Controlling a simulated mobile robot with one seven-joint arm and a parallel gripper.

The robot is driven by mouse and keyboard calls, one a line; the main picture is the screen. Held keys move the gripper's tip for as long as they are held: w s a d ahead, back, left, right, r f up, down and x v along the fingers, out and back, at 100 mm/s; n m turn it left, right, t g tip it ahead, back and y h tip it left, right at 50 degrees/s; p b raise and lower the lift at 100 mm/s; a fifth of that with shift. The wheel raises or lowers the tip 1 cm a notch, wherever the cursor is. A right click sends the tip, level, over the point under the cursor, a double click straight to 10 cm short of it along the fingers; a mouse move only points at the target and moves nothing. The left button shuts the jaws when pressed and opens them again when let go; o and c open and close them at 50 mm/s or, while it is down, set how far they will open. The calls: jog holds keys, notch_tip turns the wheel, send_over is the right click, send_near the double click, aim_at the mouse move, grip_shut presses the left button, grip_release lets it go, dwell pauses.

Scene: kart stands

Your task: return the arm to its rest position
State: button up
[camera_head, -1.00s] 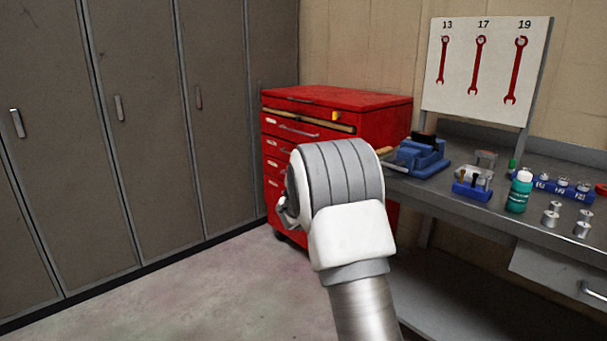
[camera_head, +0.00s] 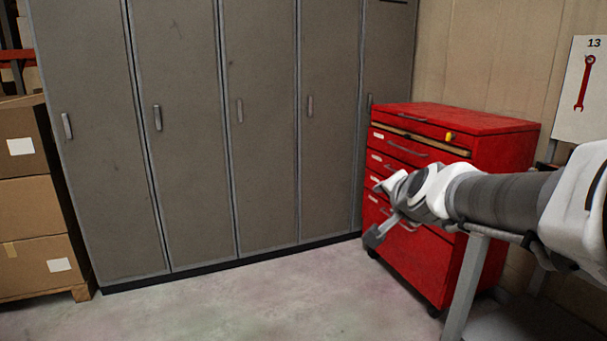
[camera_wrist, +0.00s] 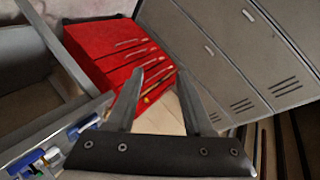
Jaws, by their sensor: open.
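My arm stretches in from the right edge of the head view, and its end reaches left across the front of the red tool cabinet (camera_head: 500,150). My gripper (camera_head: 378,228) is small there and partly side-on. In the wrist view my gripper (camera_wrist: 159,82) shows two dark fingers set apart with nothing between them. The red cabinet (camera_wrist: 100,45) lies beyond the fingers in that tilted view. I cannot tell from these frames how near the gripper is to the cabinet.
Grey lockers (camera_head: 185,130) line the back wall. Cardboard boxes (camera_head: 30,205) are stacked on a pallet at the left. A workbench (camera_wrist: 45,135) with blue items shows at the wrist view's left. A wrench board (camera_head: 585,85) is at the right. The floor (camera_head: 240,305) before the lockers is clear.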

jog(key=s+a+f+n+g, duration=0.1)
jog(key=s+f+n+g, duration=0.35)
jog(key=s, duration=0.95)
jog(key=s+a+f+n+g, duration=0.1)
jog(key=s+f+n+g, duration=0.35)
jog(key=s, duration=0.85)
notch_tip(320, 180, up, 24)
jog(key=n+t+p, duration=0.1)
jog(key=p, duration=2.4)
jog(key=shift+d+t, duration=0.15)
jog(key=shift+t, duration=0.25)
